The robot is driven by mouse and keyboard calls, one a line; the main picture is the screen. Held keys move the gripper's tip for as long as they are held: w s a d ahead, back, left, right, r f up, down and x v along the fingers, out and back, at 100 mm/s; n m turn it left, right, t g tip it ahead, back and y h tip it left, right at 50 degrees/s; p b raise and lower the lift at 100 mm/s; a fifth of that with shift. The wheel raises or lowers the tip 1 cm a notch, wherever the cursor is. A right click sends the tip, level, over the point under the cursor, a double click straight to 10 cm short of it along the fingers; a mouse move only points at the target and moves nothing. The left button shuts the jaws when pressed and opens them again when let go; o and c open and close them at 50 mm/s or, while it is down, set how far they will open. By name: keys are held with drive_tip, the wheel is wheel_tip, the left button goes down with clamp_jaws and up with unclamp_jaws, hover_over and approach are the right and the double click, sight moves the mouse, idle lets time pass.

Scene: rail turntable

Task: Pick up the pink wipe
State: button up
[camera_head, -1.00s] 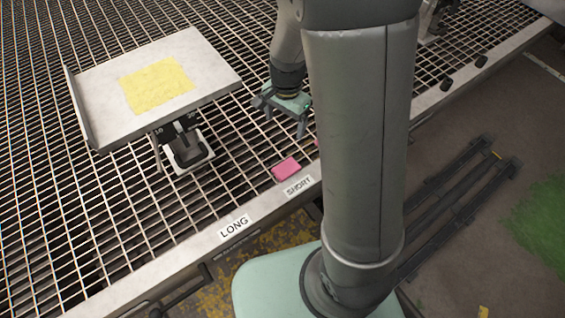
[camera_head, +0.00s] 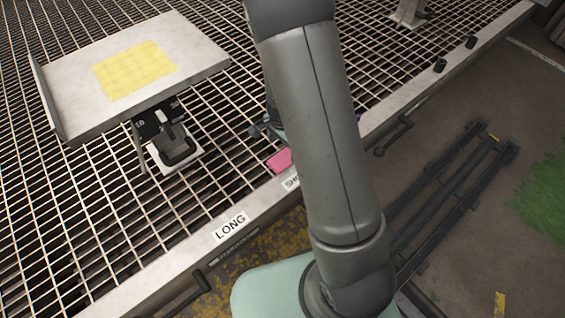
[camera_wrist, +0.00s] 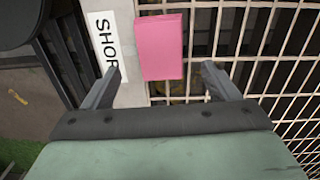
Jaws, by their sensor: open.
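The pink wipe (camera_head: 280,160) is a small flat block at the front edge of the grating, beside the "SHORT" label. In the wrist view the pink wipe (camera_wrist: 160,47) lies partly on the pale edge strip and partly over the grating. My gripper (camera_wrist: 160,80) is open, its two fingers apart on either side of the wipe's near end in that picture. Nothing is between the fingers as far as I can tell, and the height above the wipe is unclear. In the head view my arm hides most of the gripper and part of the wipe's right side.
A tilted white tray (camera_head: 65,107) with a yellow sheet (camera_head: 134,68) stands on a black mount (camera_head: 172,142) left of the wipe. The "LONG" label (camera_head: 231,226) is on the front rail. The grating (camera_head: 90,200) around the wipe is otherwise bare.

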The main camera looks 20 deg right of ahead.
sight(282, 159)
wheel_tip(282, 159, down, 6)
drive_tip(key=b, duration=0.3)
drive_tip(key=shift+a+r, duration=0.15)
drive_tip(key=shift+r, duration=0.1)
drive_tip(key=c, duration=1.1)
